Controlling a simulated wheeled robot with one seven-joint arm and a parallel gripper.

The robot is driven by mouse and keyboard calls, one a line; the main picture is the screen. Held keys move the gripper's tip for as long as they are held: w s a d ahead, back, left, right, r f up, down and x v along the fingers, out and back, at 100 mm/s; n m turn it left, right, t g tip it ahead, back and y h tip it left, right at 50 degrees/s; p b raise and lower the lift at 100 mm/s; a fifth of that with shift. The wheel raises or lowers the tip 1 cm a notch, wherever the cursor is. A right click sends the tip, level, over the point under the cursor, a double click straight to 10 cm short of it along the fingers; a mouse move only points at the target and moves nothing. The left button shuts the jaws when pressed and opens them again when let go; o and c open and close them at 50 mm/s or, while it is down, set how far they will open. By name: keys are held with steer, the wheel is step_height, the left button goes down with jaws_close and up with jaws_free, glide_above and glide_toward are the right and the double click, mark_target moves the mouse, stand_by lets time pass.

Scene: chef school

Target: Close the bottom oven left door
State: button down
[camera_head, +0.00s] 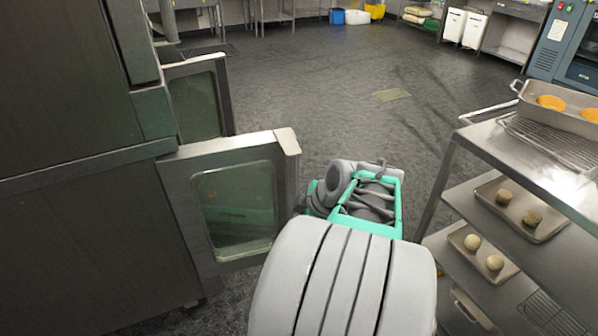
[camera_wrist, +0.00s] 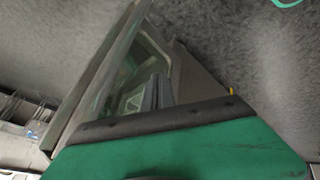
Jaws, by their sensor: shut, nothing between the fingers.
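A dark oven (camera_head: 85,120) stands at the left of the head view. Two doors with metal frames and glass windows stand open from its front. The nearer door (camera_head: 240,190) stands out toward my arm, with its free edge on the right. The farther door (camera_head: 200,100) is partly hidden behind it. My gripper (camera_head: 375,185), teal and grey, is just right of the nearer door's free edge; I cannot tell whether they touch. It is shut and empty. In the wrist view, a glazed door (camera_wrist: 135,75) lies beyond the green gripper part (camera_wrist: 190,150) with a dark strip.
A metal rack (camera_head: 500,150) with trays of dough and a wire grid stands close on the right. The dark floor (camera_head: 320,90) ahead is clear. White bins (camera_head: 465,27) and a blue appliance (camera_head: 562,40) are at the back.

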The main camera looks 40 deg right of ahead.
steer(key=s+d+r+n+t+p, duration=0.1)
steer(key=s+d+r+p, duration=0.1)
steer(key=d+r, duration=0.25)
steer(key=w+d+f+b, duration=0.2)
steer(key=w+f, duration=0.6)
steer(key=w, duration=0.1)
steer(key=shift+d+f+h, duration=0.2)
steer(key=shift+f+h, duration=0.05)
steer(key=shift+h, duration=0.05)
steer(key=shift+w+n, duration=0.15)
steer(key=shift+n, duration=0.15)
